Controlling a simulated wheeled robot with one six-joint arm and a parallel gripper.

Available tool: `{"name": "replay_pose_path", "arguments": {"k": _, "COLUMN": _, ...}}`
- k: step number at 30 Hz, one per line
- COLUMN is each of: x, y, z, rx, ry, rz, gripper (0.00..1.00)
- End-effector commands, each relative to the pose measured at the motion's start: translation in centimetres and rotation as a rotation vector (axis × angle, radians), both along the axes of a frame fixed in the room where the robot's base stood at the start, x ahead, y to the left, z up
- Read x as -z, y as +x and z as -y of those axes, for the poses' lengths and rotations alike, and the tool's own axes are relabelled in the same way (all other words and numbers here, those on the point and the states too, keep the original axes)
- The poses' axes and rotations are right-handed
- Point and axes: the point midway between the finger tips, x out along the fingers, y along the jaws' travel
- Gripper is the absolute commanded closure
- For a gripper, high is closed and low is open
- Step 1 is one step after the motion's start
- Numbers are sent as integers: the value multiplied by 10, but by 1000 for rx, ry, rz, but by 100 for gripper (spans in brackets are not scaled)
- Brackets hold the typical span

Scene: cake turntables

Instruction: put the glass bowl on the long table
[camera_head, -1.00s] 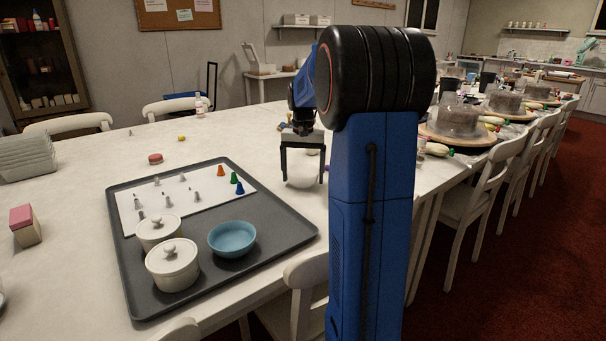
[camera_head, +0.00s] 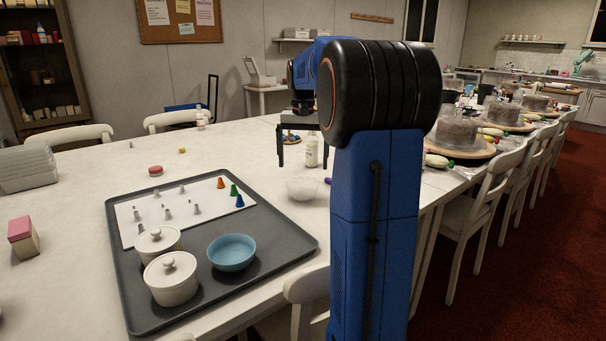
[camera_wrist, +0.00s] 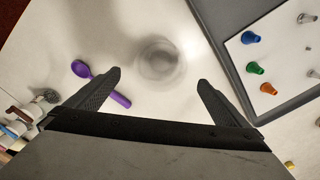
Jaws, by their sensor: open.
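The clear glass bowl (camera_head: 302,188) stands on the long white table (camera_head: 270,150), just right of the dark tray. In the wrist view the bowl (camera_wrist: 158,60) shows from above, beyond and between my fingertips. My gripper (camera_head: 296,160) is open and empty, raised above the bowl and apart from it. In the wrist view its two fingers (camera_wrist: 158,84) are spread wide with nothing between them.
The dark tray (camera_head: 280,232) holds two lidded white pots (camera_head: 171,277), a blue bowl (camera_head: 232,252) and piping nozzles. A purple spoon (camera_wrist: 100,82) lies beside the glass bowl. A bottle (camera_head: 311,151) stands behind. Cake turntables (camera_head: 462,146) crowd the right side.

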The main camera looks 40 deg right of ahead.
Motion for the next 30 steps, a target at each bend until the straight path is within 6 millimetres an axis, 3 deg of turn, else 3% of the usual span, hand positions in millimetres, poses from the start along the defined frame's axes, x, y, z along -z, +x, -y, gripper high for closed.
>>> {"name": "replay_pose_path", "arguments": {"k": 3, "x": -14, "y": 0, "z": 0, "rx": 0, "ry": -1, "rz": 1, "gripper": 0}}
{"name": "replay_pose_path", "arguments": {"k": 9, "x": -25, "y": 0, "z": 0, "rx": 0, "ry": 0, "rz": 0, "gripper": 0}}
{"name": "replay_pose_path", "arguments": {"k": 30, "x": -25, "y": 0, "z": 0, "rx": 0, "ry": 0, "rz": 0, "gripper": 0}}
